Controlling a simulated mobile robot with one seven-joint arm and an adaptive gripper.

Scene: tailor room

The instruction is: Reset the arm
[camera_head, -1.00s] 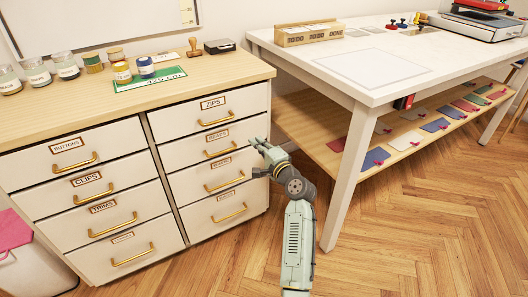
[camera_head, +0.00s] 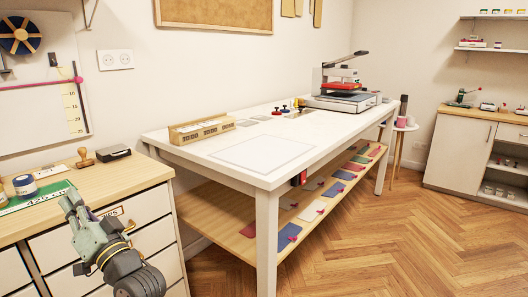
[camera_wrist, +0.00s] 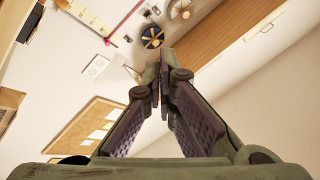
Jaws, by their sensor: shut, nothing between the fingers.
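My gripper (camera_head: 72,205) is at the lower left of the head view, in front of the upper drawers of the drawer cabinet (camera_head: 65,272). It points up, and my arm bends below it toward the bottom edge. In the wrist view my gripper (camera_wrist: 163,62) has its fingertips together with nothing between them. Past the fingers, the wrist view shows the wall and a cork board (camera_wrist: 85,135). The gripper holds no object.
A white table (camera_head: 190,152) stands right of the cabinet, with a wooden box (camera_head: 200,130) and a press (camera_head: 342,85) on it. Its lower shelf (camera_head: 215,215) holds coloured pieces. A stamp (camera_head: 85,158) and jar (camera_head: 25,185) sit on the cabinet. The floor at right (camera_head: 400,240) is clear.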

